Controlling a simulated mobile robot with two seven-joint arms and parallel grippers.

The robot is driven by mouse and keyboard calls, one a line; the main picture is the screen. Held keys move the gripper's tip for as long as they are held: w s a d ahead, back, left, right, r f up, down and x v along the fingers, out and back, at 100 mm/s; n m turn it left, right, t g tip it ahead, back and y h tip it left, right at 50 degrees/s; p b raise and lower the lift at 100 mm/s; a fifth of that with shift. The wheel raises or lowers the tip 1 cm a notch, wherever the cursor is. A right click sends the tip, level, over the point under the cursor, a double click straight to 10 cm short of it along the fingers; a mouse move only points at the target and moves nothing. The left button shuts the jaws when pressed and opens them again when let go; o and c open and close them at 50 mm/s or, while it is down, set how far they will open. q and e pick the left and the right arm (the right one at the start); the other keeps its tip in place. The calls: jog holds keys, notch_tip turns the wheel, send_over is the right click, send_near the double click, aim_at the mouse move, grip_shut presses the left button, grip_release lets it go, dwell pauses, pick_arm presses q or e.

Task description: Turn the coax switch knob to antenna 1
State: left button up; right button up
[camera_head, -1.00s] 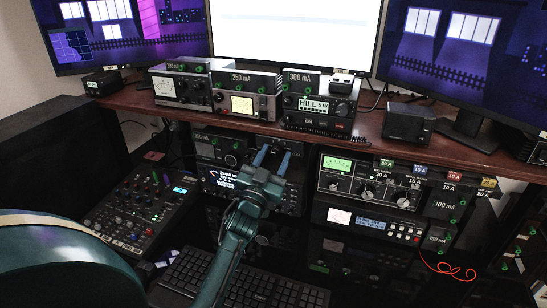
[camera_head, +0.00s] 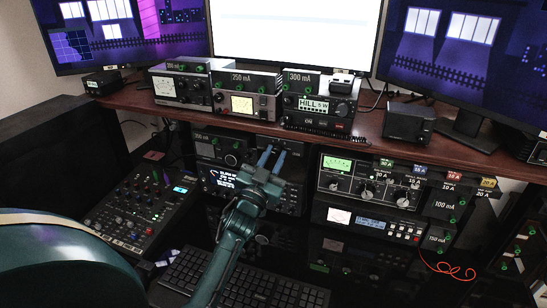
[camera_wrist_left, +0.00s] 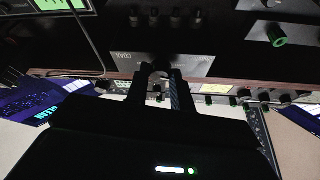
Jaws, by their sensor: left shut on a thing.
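The coax switch is a grey panel (camera_wrist_left: 195,66) marked COAX in the left wrist view, where it appears upside down. In the head view the switch (camera_head: 294,147) sits under the wooden shelf, mostly behind my left gripper (camera_head: 272,158). The knob's pointer and the antenna marks cannot be read. My right gripper is in neither view.
The shelf (camera_head: 370,145) carries several radio units just above the gripper. A meter unit with a green display (camera_head: 337,164) stands to the right. A mixer (camera_head: 140,210) lies at the left, and a keyboard (camera_head: 250,285) lies below my left arm.

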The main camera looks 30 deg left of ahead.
pick_arm(q)
jog(key=m+h+p, duration=0.1)
jog(key=m+h, duration=0.1)
jog(key=m, duration=0.2)
jog(key=shift+a+r, duration=0.1)
jog(key=m+h+p, duration=0.1)
jog(key=m, duration=0.2)
jog(key=shift+g+h, duration=0.3)
jog(key=shift+g, duration=0.1)
jog(key=shift+a+m+h+p, duration=0.1)
jog(key=shift+m+h+p, duration=0.4)
jog(key=shift+m, duration=0.7)
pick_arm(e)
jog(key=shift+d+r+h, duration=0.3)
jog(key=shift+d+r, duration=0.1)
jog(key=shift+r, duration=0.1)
pick_arm(q)
jog(key=shift+g, duration=0.3)
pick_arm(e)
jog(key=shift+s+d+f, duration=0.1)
pick_arm(q)
jog(key=o, duration=1)
